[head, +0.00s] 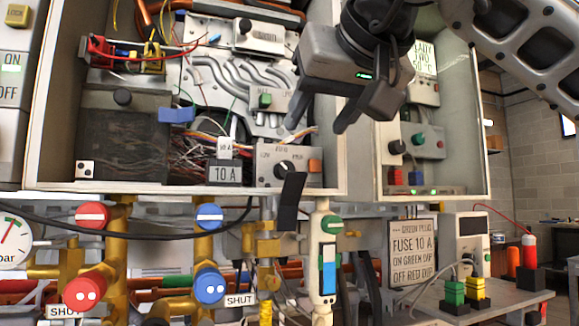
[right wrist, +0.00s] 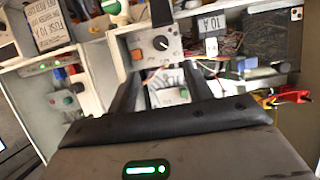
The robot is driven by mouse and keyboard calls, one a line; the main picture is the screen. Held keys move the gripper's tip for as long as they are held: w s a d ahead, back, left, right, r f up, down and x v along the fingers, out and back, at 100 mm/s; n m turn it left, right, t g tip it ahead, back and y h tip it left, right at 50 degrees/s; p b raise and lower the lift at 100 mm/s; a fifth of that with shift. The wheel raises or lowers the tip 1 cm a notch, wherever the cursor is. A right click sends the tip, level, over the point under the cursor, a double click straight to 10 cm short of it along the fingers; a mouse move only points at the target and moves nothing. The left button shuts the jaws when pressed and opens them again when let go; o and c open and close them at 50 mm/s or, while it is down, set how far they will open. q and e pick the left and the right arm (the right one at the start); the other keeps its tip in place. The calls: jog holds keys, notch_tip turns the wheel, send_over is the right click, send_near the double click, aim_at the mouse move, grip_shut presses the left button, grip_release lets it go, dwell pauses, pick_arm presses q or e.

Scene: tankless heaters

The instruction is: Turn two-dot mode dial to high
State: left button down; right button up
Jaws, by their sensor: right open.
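The mode dial (head: 284,168) is a round black knob on a grey panel (head: 262,177) at the lower right of the left open heater cabinet. Small lettering surrounds it, and an orange square sits to its right. A white tag with two dots (head: 85,169) is at this cabinet's lower left. In the right wrist view the dial (right wrist: 160,43) shows upside down beyond my fingers; its exact setting is too small to tell. My right gripper (head: 317,127) is open and empty, above the dial and apart from it. Its fingers also show in the right wrist view (right wrist: 160,78). My left gripper is out of view.
A black flap-like piece (head: 290,203) hangs just below the dial panel. A second open cabinet (head: 418,187) stands to the right. Red (head: 86,291) and blue (head: 209,285) valve knobs and pipes lie below. A fuse notice (head: 412,253) hangs lower right.

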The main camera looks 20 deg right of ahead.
aim_at(287, 168)
jog(key=x, duration=1.2)
jog(key=shift+w+a+f, duration=0.1)
jog(key=c, duration=1)
